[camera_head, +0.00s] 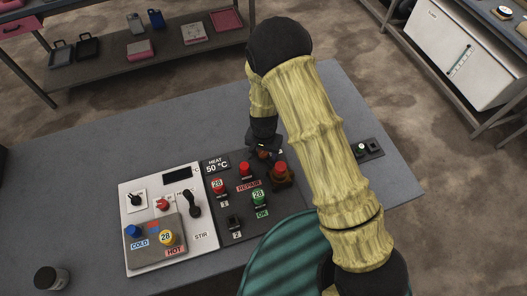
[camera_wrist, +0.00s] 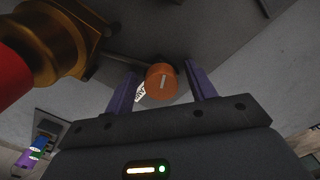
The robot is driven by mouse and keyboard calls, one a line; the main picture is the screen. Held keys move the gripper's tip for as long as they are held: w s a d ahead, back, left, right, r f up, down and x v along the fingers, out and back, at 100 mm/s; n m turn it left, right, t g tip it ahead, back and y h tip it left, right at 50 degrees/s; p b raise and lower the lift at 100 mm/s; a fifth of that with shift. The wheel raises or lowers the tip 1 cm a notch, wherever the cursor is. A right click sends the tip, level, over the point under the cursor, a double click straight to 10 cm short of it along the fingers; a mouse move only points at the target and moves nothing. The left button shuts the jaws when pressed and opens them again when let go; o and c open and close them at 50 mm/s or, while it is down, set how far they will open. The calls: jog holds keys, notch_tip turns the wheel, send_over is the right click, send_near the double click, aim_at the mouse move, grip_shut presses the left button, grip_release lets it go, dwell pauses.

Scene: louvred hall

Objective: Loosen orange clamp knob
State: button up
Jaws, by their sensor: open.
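The orange clamp knob (camera_wrist: 161,82) is a round knob with a pale mark on its face. In the wrist view it sits between the two purple fingers of my gripper (camera_wrist: 161,88), with a gap visible on each side. My gripper is open around the knob and does not appear to grip it. In the head view my gripper (camera_head: 264,148) is at the far edge of the dark panel, and only a small orange-brown bit of the knob (camera_head: 263,154) shows beneath it.
A brass fitting with a red cap (camera_wrist: 50,50) stands close left of my gripper in the wrist view. The dark panel (camera_head: 214,232) carries red and green buttons and switches. A white panel (camera_head: 146,190) adjoins it. A small box (camera_head: 368,149) lies right. The table's left is mostly clear.

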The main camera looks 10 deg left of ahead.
aim_at(263, 152)
jog(key=shift+r+p, duration=2.35)
jog(key=shift+r, duration=1.2)
notch_tip(263, 152, up, 17)
jog(key=b, duration=0.4)
jog(key=shift+r, duration=0.15)
